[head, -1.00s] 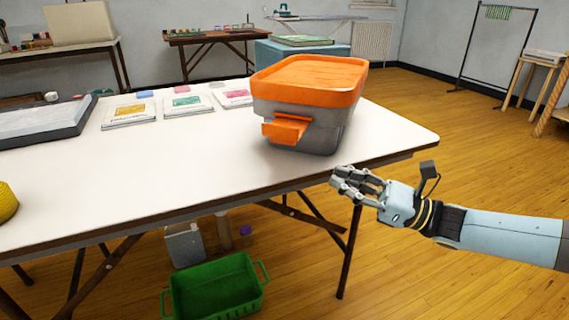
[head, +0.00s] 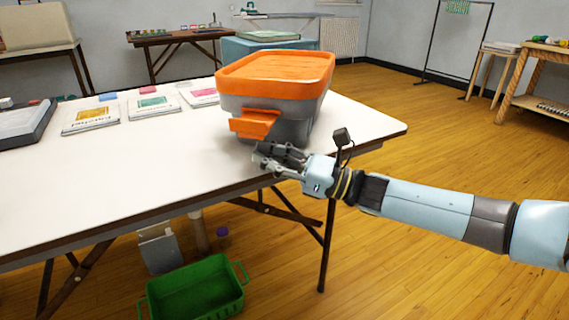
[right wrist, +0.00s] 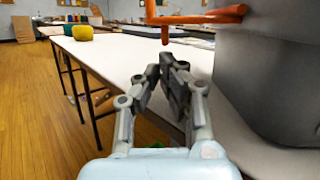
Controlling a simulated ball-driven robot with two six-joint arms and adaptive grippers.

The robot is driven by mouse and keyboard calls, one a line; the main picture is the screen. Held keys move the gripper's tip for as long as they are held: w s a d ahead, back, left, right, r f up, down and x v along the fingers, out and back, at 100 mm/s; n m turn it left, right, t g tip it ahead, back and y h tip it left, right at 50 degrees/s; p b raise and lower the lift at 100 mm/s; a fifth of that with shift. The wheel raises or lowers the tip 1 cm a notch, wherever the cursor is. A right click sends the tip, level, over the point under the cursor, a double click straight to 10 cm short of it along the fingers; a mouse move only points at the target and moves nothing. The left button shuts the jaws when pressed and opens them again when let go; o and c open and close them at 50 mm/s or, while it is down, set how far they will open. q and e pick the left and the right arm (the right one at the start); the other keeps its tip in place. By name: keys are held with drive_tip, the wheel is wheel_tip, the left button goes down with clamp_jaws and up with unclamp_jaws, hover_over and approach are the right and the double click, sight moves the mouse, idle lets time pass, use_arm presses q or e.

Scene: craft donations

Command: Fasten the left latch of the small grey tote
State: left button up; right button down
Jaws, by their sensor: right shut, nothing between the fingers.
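The small grey tote (head: 290,128) stands on the white table and has an orange lid (head: 278,68). An orange latch (head: 254,124) juts out from its near side, tilted away from the wall. In the right wrist view the latch (right wrist: 196,17) crosses the top, and the grey wall (right wrist: 268,80) fills the right. My right gripper (head: 262,158) is shut and empty, just below the latch, in front of the tote near the table edge. In the right wrist view its fingertips (right wrist: 168,62) are together beneath the latch, apart from it. My left gripper is out of view.
The white table (head: 120,170) is clear to the left of the tote. Booklets (head: 153,107) and a dark-framed tray (head: 25,125) lie further back. A green basket (head: 195,290) sits on the floor under the table. Open floor lies to the right.

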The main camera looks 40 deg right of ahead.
drive_tip(key=shift+w+a, duration=0.1)
drive_tip(key=shift+w, duration=0.05)
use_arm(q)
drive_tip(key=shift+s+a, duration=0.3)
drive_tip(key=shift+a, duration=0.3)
use_arm(e)
drive_tip(key=shift+r, duration=0.1)
